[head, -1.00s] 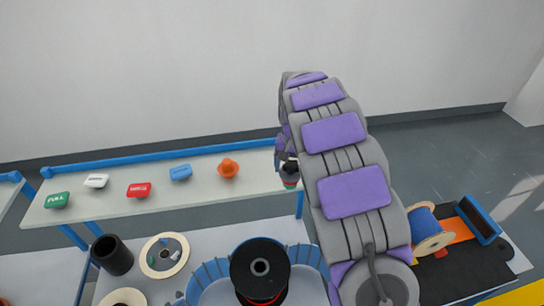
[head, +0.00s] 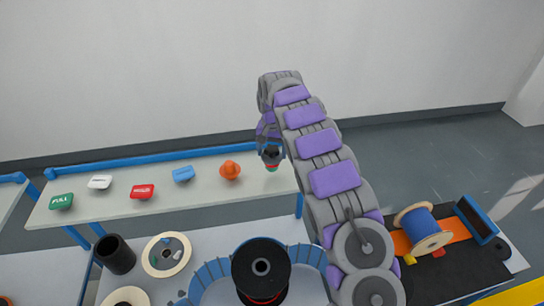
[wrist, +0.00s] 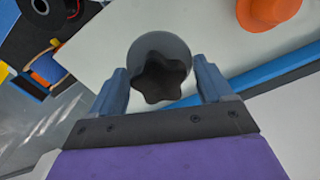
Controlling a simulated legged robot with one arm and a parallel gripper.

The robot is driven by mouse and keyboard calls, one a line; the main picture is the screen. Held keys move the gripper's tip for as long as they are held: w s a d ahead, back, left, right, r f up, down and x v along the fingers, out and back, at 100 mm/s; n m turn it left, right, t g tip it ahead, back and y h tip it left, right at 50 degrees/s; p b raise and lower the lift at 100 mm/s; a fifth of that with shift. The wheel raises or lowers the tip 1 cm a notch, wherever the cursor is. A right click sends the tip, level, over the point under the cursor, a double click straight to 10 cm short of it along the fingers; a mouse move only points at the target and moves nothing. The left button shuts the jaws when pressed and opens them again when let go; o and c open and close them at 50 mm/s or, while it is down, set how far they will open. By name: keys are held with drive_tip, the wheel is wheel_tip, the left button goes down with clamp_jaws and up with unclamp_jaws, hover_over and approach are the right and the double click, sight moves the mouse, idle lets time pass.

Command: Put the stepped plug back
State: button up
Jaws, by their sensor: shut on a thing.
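The stepped plug (head: 271,166) has a dark top with red and green bands below it in the head view. In the wrist view its black star-shaped knob (wrist: 160,79) sits in front of a round grey disc. My gripper (wrist: 163,82) is shut on this knob, one finger on each side. In the head view my gripper (head: 270,150) holds the plug upright at the right end of the pale shelf (head: 110,212). I cannot tell whether its base touches the shelf.
An orange stepped piece (head: 230,171) stands just left of the plug on the shelf. A blue block (head: 183,174), a red block (head: 142,191), a white block (head: 100,182) and a green block (head: 61,201) line up further left. A black spool (head: 261,268) stands in front.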

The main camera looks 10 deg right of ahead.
sight(272, 158)
drive_tip(key=shift+a+f, duration=0.2)
drive_tip(key=shift+f, duration=0.15)
wheel_tip(272, 158, down, 2)
drive_tip(key=shift+s+f+p, duration=0.1)
drive_tip(key=shift+f+p, duration=0.05)
drive_tip(key=shift+p, duration=0.35)
drive_tip(key=shift+d+f, duration=0.15)
drive_tip(key=shift+f, duration=0.2)
drive_tip(key=shift+d, duration=0.1)
drive_tip(key=o, duration=1.1)
drive_tip(key=shift+o, duration=0.2)
drive_tip(key=shift+a, duration=0.2)
